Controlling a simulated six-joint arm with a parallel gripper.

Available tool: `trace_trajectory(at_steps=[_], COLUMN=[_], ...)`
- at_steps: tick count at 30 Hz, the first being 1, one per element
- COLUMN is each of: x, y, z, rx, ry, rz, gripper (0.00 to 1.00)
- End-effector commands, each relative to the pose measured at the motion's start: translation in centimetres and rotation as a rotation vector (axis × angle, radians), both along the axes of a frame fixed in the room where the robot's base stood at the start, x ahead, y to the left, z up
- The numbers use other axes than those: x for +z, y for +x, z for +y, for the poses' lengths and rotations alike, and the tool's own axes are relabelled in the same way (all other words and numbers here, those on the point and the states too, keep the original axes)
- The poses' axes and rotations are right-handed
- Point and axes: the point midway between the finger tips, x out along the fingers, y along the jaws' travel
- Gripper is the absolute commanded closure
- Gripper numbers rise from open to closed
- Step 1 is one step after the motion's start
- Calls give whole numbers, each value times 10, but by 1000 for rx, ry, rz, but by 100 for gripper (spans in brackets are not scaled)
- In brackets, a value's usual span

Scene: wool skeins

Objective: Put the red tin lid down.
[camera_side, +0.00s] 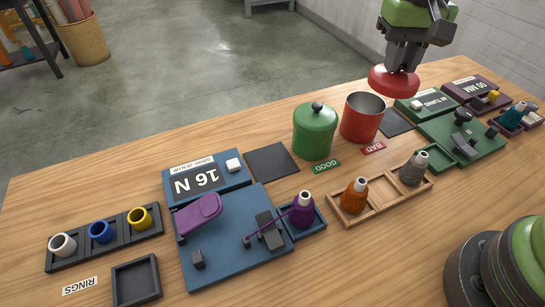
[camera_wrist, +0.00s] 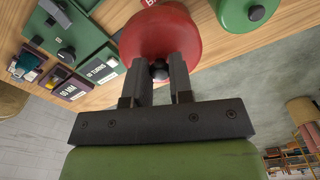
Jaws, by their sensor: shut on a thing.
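The red tin lid (camera_side: 393,82) hangs in the air in the side view, up and to the right of the open red tin (camera_side: 361,119). My gripper (camera_side: 402,60) is above the lid and shut on its knob. In the wrist view the lid (camera_wrist: 150,30) fills the top middle, with its dark knob between the fingertips of my gripper (camera_wrist: 159,72). The red tin stands upright behind the label BAD (camera_side: 373,148), its mouth uncovered. A dark square mat (camera_side: 397,122) lies on the table beside the red tin, on its right.
The green tin (camera_side: 315,133) stands left of the red tin with its lid on. Another dark mat (camera_side: 271,162) is bare. A blue device (camera_side: 240,245), a green device (camera_side: 465,140) and a wooden tray (camera_side: 345,213) with cones stand around.

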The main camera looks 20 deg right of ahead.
Motion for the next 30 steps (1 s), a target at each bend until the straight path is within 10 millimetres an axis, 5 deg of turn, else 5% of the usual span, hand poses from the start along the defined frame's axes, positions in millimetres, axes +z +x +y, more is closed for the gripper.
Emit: trace_trajectory(at_steps=[11,23,30], x=[-5,-19,-33], y=[-37,4,32], z=[16,68,116], rx=[312,406,409], ry=[2,-2,-5], rz=[1,4,5], gripper=[100,100,100])
